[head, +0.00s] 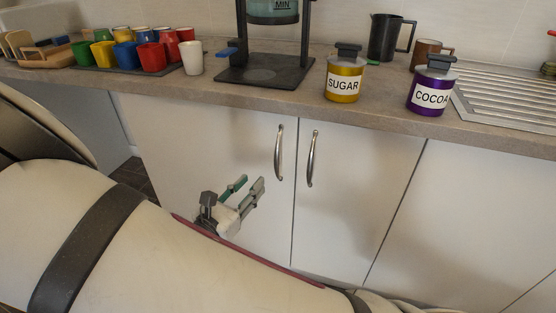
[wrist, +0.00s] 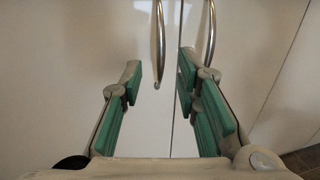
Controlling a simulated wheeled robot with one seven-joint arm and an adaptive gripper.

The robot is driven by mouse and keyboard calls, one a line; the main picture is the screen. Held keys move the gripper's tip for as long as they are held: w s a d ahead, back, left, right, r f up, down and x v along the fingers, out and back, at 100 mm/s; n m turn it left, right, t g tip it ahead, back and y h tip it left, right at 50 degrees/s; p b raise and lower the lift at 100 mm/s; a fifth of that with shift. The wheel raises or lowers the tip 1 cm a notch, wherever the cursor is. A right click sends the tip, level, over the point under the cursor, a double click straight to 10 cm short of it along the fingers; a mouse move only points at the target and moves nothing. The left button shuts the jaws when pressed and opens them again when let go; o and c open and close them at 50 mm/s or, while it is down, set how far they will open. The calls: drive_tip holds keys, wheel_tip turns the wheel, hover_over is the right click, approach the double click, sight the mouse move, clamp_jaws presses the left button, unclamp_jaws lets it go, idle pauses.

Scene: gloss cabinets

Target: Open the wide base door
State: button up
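The left base door (head: 215,150) looks wider than the right base door (head: 355,215), and both are shut. The left door's metal bar handle (head: 279,152) stands near the seam between them. It also shows in the wrist view, where this handle (wrist: 160,45) appears between my fingertips, beyond them. The right door's handle (wrist: 208,35) shows just right of my right finger. My gripper (head: 250,188) is open and empty, in front of the left door and lower than the handles in the head view. No contact with either handle is visible.
The worktop (head: 290,100) above carries colored cups (head: 152,57), a coffee machine (head: 265,75), a sugar jar (head: 343,82) and a cocoa jar (head: 431,92). A metal drainer (head: 505,95) lies at the right. My arm hides the lower left of the cabinets.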

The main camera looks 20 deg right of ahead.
sight(276, 157)
drive_tip(key=b+x, duration=0.3)
drive_tip(key=x, duration=1)
drive_tip(key=shift+w+d, duration=0.15)
drive_tip(key=shift+d, duration=0.1)
clamp_jaws()
